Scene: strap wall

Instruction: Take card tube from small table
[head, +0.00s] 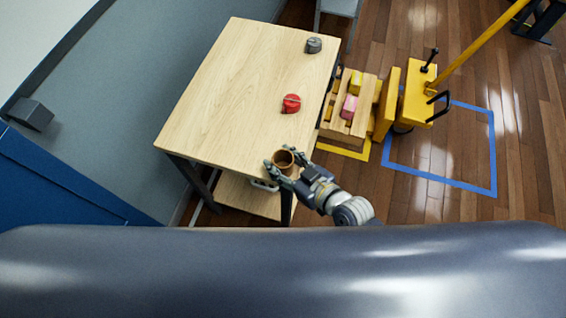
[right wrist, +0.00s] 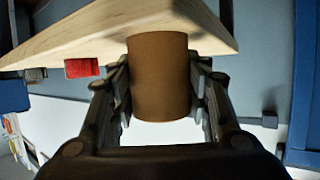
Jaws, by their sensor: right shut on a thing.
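The card tube (head: 284,159) is a short brown cylinder, open at the top, at the near right corner of the small table (head: 235,85). My right gripper (head: 281,166) is shut on it, with fingers on both sides. In the right wrist view the brown tube (right wrist: 160,76) fills the space between the fingers, and the pale tabletop (right wrist: 85,35) is close beside it. I cannot tell whether the tube still touches the table. My left gripper is not in view.
A red strap roll or similar object (head: 291,103) and a grey one (head: 313,45) sit on the tabletop. Blue tape marks open floor (head: 440,150).

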